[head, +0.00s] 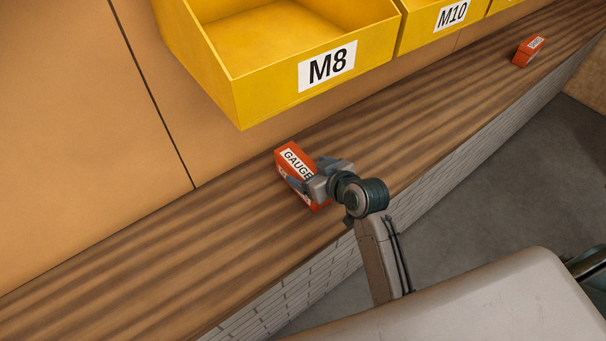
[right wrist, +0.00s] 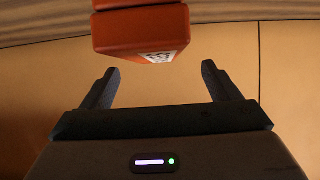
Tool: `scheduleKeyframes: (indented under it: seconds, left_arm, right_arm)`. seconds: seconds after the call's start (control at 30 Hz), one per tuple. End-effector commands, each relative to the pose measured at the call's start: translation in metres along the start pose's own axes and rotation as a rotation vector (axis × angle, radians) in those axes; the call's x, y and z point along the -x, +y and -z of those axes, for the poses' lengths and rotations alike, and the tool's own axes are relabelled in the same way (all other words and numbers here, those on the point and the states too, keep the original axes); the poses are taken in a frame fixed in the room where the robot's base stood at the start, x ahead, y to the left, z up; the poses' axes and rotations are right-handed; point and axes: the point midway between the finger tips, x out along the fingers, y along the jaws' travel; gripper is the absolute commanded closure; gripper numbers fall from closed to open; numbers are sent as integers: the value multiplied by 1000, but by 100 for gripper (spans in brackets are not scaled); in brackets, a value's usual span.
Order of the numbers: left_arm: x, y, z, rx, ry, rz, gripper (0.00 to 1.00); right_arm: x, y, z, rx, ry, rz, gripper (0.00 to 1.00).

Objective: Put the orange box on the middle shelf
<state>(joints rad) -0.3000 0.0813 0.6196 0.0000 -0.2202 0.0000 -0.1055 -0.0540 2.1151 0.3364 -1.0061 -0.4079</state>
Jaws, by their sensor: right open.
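An orange box (head: 288,160) with a white label reading "GAUGE" stands on the striped wooden counter, below the M8 bin. My right gripper (head: 314,174) is open at this box and hides part of its right side. In the right wrist view the orange box (right wrist: 138,32) lies beyond the two open fingertips (right wrist: 160,67), a little left of centre. I cannot tell whether a finger touches it. A second, smaller-looking orange box (head: 527,52) stands far along the counter at the upper right. My left gripper and the middle shelf are not in view.
Yellow bins marked M8 (head: 280,90) and M10 (head: 430,32) hang above the counter's back, close to the box. The wooden counter (head: 170,255) is clear to the left and between the boxes. Its front drops along a pale brick face (head: 310,285) to grey floor.

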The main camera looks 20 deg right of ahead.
Motion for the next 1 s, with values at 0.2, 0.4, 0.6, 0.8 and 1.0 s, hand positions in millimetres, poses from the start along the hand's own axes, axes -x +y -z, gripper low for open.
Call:
scheduleKeyframes:
  seconds: [0.2,0.4,0.6,0.8,1.0]
  left_arm:
    - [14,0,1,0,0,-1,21]
    - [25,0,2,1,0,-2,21]
    - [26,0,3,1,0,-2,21]
    - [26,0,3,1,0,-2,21]
    - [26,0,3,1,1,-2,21]
  right_arm:
    - [-18,5,-1,0,-3,0,17]
    - [-43,8,-4,-1,-1,0,17]
    - [-53,8,-7,1,-1,-1,17]
    - [-53,8,-7,1,-1,-1,23]
    - [-53,8,-7,0,-1,-1,62]
